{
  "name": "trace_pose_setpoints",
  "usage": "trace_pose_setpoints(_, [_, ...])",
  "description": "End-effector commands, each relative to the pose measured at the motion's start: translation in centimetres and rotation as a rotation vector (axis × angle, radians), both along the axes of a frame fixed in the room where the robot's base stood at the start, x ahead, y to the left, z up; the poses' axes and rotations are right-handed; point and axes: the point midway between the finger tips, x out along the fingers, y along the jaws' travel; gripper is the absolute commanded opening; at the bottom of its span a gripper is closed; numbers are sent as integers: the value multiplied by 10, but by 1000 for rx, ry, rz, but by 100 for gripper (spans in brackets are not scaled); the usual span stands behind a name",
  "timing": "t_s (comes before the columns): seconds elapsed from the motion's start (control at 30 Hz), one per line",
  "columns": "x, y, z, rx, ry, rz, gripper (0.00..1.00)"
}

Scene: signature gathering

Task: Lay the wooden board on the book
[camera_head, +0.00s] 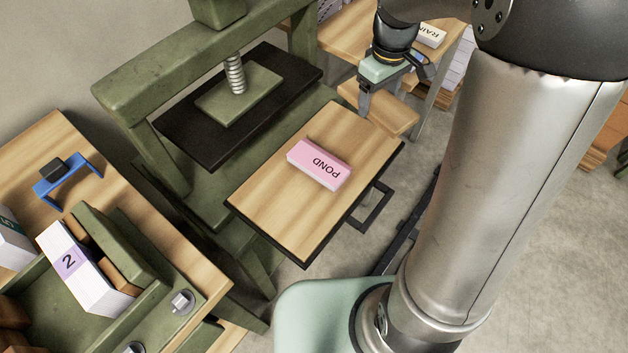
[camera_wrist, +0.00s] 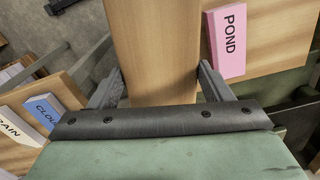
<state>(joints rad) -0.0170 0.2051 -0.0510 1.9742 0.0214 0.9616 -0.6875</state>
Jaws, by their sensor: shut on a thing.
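The pink book marked POND (camera_head: 319,165) lies flat on the wooden top of the pulled-out press bed (camera_head: 262,205). It also shows at the upper right in the wrist view (camera_wrist: 233,40). My gripper (camera_head: 365,100) is beyond the bed's far right corner in the head view. It is shut on the wooden board (camera_head: 392,112), a plain light-brown slab. In the wrist view the board (camera_wrist: 155,50) extends away between the two fingers of my gripper (camera_wrist: 160,85), to the left of the book. The board is apart from the book.
The green press frame (camera_head: 137,110) with its screw and black platen (camera_head: 190,145) stands left of the bed. A wooden table (camera_head: 345,35) with a RAIN book (camera_head: 431,36) is behind. A left bench (camera_head: 190,265) carries a white book block (camera_head: 80,268) in a green clamp.

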Motion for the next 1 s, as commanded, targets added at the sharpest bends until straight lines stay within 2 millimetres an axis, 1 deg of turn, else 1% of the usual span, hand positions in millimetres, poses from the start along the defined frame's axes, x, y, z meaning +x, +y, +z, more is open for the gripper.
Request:
trace_pose_setpoints(0.03, [-4,-2,-9,-1,-7,53,45])
trace_pose_setpoints(0.1, [-9,-3,-3,-4,-7,120,45])
trace_pose_setpoints(0.23, [-17,-4,6,-8,-3,195,45])
trace_pose_setpoints(0.33, [-22,3,7,-8,0,220,45])
trace_pose_setpoints(0.47, [-29,28,-2,-8,3,226,45])
trace_pose_setpoints(0.7, [-46,85,-29,-8,4,224,45])
trace_pose_setpoints(0.8, [-50,100,-51,-9,6,222,45])
trace_pose_setpoints(0.9, [-53,112,-66,-8,3,220,45])
trace_pose_setpoints(1.0, [-54,119,-75,-8,2,218,45])
